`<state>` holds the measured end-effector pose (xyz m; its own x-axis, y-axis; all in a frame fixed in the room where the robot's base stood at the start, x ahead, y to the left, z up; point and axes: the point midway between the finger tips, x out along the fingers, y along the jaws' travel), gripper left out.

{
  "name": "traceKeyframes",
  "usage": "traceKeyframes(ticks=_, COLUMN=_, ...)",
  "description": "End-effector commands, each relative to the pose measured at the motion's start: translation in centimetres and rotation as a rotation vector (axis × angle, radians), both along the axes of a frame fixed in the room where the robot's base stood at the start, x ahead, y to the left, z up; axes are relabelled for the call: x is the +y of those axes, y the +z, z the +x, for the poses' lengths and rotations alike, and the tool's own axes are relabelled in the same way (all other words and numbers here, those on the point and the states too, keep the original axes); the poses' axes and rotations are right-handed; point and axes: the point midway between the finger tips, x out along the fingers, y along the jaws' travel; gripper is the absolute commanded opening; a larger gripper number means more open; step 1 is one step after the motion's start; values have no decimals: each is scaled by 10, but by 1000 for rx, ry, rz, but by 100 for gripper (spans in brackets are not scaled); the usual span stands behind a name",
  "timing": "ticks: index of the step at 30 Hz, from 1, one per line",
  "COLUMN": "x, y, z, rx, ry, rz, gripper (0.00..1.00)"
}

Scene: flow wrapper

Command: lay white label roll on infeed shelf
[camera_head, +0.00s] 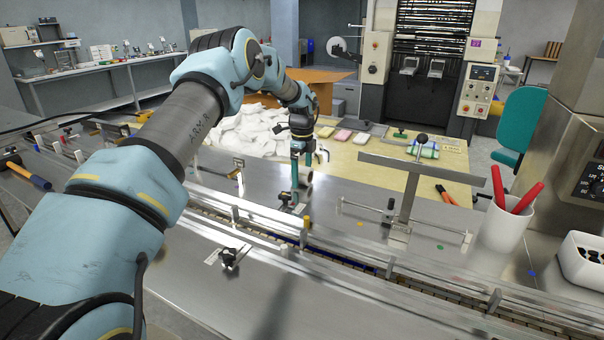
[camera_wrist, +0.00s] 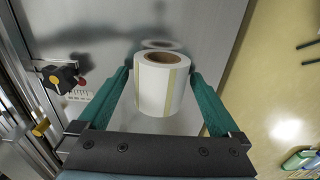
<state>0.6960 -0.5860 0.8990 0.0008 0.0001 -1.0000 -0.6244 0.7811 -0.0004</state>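The white label roll (camera_wrist: 160,92) is between the two teal fingers of my gripper (camera_wrist: 161,80) in the wrist view. In the head view my gripper (camera_head: 297,190) points down over the steel deck behind the conveyor, and the roll is mostly hidden there. I cannot tell whether the roll touches the steel. The steel surface (camera_wrist: 215,30) lies under the roll; I cannot tell whether it is the infeed shelf.
A clamp with a black knob (camera_wrist: 62,77) stands left of my gripper in the wrist view. The conveyor rails (camera_head: 330,255) run in front. A T-shaped steel bracket (camera_head: 420,170) and a white cup with red-handled tools (camera_head: 503,228) stand to the right. White bags (camera_head: 250,130) lie behind.

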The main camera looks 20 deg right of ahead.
Motion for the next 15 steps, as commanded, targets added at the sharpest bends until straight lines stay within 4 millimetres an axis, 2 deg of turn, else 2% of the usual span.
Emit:
traceKeyframes(ticks=8, x=0, y=2, z=0, rx=-1, ry=0, rz=-1, gripper=100)
traceKeyframes(ticks=11, x=-1, y=11, z=1, rx=-2, ry=0, rz=-2, gripper=100)
traceKeyframes(ticks=15, x=-1, y=36, z=1, rx=-3, ry=0, rz=-4, gripper=100)
